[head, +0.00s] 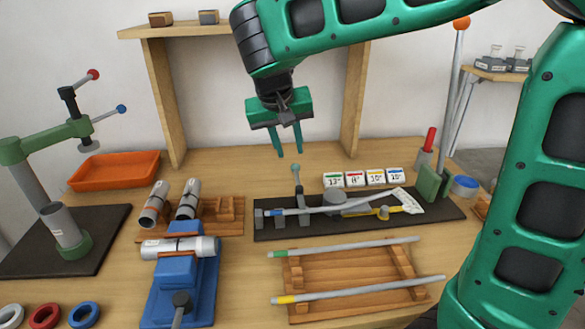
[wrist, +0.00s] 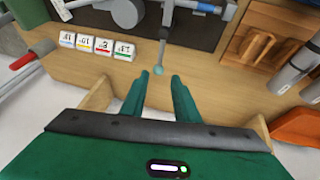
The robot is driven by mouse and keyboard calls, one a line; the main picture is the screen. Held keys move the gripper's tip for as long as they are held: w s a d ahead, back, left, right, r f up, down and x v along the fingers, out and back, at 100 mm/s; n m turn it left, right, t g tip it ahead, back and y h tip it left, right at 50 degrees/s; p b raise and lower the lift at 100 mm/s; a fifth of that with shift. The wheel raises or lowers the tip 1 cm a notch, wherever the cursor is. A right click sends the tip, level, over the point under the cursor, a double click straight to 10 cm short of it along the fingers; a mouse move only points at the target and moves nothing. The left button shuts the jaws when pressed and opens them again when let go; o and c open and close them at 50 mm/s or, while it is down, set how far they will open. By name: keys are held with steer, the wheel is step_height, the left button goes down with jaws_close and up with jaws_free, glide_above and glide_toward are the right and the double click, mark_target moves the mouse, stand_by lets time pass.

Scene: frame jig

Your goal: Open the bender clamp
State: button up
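The bender sits on a dark plate (head: 345,228) in the middle of the table. Its clamp (head: 300,208) is at the left part of the plate, with an upright lever (head: 297,182) topped by a small teal knob (head: 295,168). A grey tube with a blue band (head: 322,210) lies through the bender. My gripper (head: 290,155) is open and empty, pointing down just above the knob in the head view. In the wrist view the knob (wrist: 159,70) shows between and just beyond the fingertips (wrist: 160,76). I cannot tell whether they touch it.
Several numbered cards (head: 360,178) stand behind the bender. A wooden tube rack (head: 355,277) lies in front, a blue vise (head: 182,275) to the left. A tall orange-tipped lever (head: 455,85) rises at the right. A wooden shelf frame (head: 160,100) stands behind.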

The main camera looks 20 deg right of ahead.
mark_target(295, 171)
steer(key=x, duration=0.9)
steer(key=shift+w+d+f, duration=0.1)
steer(key=shift+f, duration=0.1)
steer(key=shift+c, duration=0.7)
jaws_close()
